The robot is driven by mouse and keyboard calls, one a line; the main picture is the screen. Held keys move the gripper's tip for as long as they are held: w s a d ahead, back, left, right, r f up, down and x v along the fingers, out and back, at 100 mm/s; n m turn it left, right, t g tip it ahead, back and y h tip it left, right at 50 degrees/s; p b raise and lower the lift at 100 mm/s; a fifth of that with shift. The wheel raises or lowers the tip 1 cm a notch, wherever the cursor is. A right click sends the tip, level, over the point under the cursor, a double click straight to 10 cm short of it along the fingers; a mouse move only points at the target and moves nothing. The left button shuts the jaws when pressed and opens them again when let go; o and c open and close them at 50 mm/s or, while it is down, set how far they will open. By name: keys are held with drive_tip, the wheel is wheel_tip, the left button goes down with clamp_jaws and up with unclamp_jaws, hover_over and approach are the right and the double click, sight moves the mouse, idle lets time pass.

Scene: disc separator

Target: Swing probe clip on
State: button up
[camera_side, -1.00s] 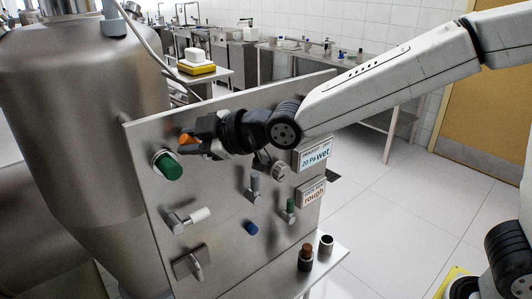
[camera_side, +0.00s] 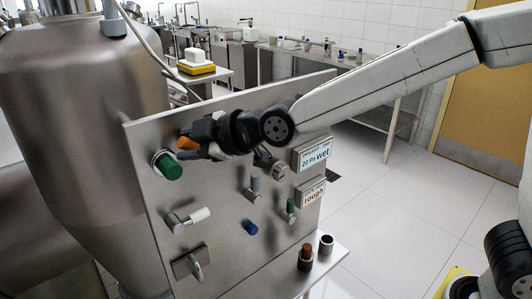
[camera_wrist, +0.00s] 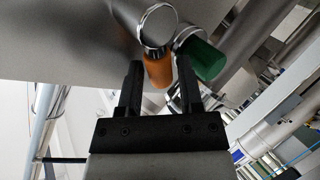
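An orange handle (camera_side: 187,143) sticks out near the upper left of the upright steel panel. No label I can read marks it as the probe clip. My gripper (camera_side: 200,150) is right beside it in the side view. In the wrist view, my gripper (camera_wrist: 158,68) is open, with its two black fingers apart. The orange handle (camera_wrist: 158,72) shows between the fingertips, below a metal cylinder with a shiny ring (camera_wrist: 158,25). Gaps show beside it, and I see no firm grip on it.
A green knob (camera_side: 168,166) sits close below the orange handle. The steel panel (camera_side: 225,225) also carries a white-tipped lever (camera_side: 199,215), a blue button (camera_side: 251,228), a grey lever (camera_side: 255,186) and signs reading "wet" (camera_side: 313,155) and "rough" (camera_side: 312,192). A large steel vessel (camera_side: 85,130) stands left.

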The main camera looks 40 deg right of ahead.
drive_tip(key=shift+s+r, duration=0.1)
drive_tip(key=shift+s, duration=0.05)
drive_tip(key=v, duration=0.7)
drive_tip(key=shift+s+d, duration=0.2)
idle(0.4)
drive_tip(key=o, duration=0.3)
drive_tip(key=d+f+n+y, duration=0.1)
drive_tip(key=y, duration=0.1)
drive_tip(key=d+f+n+y, duration=0.1)
drive_tip(key=y, duration=0.1)
drive_tip(key=w+d+f+n+y, duration=0.1)
drive_tip(key=y, duration=0.2)
drive_tip(key=shift+d+f, duration=0.15)
drive_tip(key=shift+f, duration=0.05)
idle(0.5)
